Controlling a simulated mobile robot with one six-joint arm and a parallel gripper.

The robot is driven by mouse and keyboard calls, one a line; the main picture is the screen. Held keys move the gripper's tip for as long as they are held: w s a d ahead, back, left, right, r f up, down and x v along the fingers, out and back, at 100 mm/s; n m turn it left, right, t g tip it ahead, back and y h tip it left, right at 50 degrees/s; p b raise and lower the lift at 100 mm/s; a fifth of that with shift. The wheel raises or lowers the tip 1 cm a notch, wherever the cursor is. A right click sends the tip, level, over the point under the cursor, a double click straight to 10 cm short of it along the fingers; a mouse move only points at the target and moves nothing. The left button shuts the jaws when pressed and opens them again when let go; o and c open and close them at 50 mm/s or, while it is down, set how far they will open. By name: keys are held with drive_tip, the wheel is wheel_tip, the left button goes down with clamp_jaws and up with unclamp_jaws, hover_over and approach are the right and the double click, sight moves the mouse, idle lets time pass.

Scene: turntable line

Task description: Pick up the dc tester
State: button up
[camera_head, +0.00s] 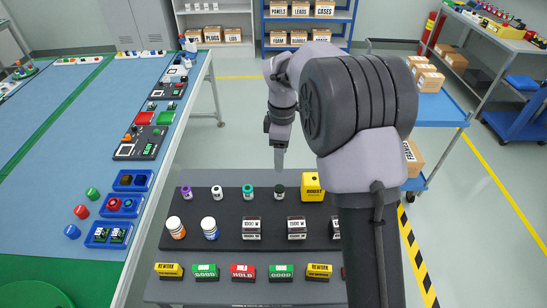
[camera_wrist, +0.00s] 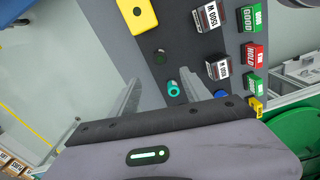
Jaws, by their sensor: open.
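I cannot tell for sure which thing is the dc tester; no label for it is readable. Dark panel devices (camera_head: 146,143) sit on the long blue table. My gripper (camera_head: 280,160) hangs above the back of the mat, left of the yellow box. In the wrist view its two fingers (camera_wrist: 157,85) are apart. A teal-ringed cylinder (camera_wrist: 174,88) shows beside the right finger, below it in depth.
The mat (camera_head: 225,239) also holds small cylinders, two white bottles (camera_head: 210,229) and black-and-white blocks (camera_head: 251,228). Label blocks (camera_head: 242,272) line the front. Blue trays (camera_head: 132,180) lie on the left table (camera_head: 80,150). A blue cart (camera_head: 440,110) stands right; open floor lies behind.

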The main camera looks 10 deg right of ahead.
sight(280, 188)
drive_tip(key=f+b, duration=0.1)
drive_tip(key=f, duration=0.3)
drive_tip(key=f+b, duration=0.2)
drive_tip(key=f, duration=0.2)
drive_tip(key=s+f+b, duration=0.1)
drive_tip(key=f, duration=0.3)
drive_tip(key=shift+a+f+b, duration=0.1)
drive_tip(key=shift+b, duration=0.3)
drive_tip(key=f+b, duration=0.1)
drive_tip(key=f, duration=0.1)
drive_tip(key=w+f+b, duration=0.1)
drive_tip(key=f, duration=0.2)
drive_tip(key=shift+f, duration=0.1)
clamp_jaws()
